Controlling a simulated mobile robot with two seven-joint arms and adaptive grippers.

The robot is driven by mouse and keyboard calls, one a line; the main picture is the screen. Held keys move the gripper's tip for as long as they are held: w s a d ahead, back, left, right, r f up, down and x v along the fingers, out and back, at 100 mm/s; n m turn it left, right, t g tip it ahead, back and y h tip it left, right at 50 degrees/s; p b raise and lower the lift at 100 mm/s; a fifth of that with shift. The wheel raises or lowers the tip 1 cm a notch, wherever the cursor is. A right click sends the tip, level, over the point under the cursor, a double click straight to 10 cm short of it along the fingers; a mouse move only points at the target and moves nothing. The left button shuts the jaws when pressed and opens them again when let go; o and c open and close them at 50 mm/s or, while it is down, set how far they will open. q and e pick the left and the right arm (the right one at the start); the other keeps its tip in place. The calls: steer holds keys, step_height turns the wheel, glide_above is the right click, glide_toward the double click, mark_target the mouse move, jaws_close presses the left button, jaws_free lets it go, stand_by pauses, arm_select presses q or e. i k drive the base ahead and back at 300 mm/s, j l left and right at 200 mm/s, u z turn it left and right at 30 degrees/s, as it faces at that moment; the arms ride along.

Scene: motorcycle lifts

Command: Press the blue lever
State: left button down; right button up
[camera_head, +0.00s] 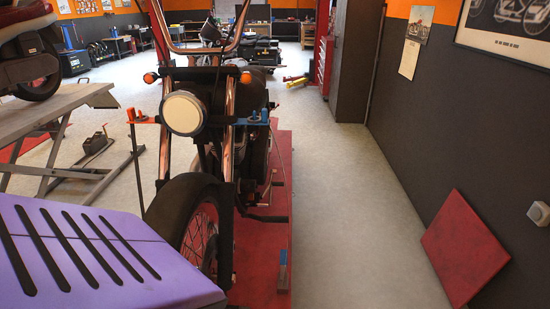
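A motorcycle with a round headlight (184,113) stands front-on to me on a red lift platform (262,255). Two blue parts show. A blue bracket-like piece (252,120) with a short upright blue knob sits right of the headlight; an orange counterpart (138,118) is on the left. A small upright piece with a blue upper part (283,258) stands near the right edge of the red platform, low in the picture. I cannot tell for sure which one is the blue lever. Neither gripper is in view.
A purple slotted panel (120,285) fills the lower left. A grey lift (60,110) carrying another motorcycle stands at the left. A red board (465,247) leans against the right wall. Pale floor (360,220) is clear between the red platform and that board.

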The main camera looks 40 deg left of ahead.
mark_target(283, 253)
steer(key=i+u, duration=0.25)
steer(key=u, duration=0.15)
steer(key=i+l+u, duration=0.2)
steer(key=u, duration=0.25)
steer(key=i+l+u, duration=0.25)
steer(key=u, duration=0.15)
steer(key=i+l+u, duration=0.2)
steer(key=i+l, duration=0.05)
steer(key=l, duration=0.05)
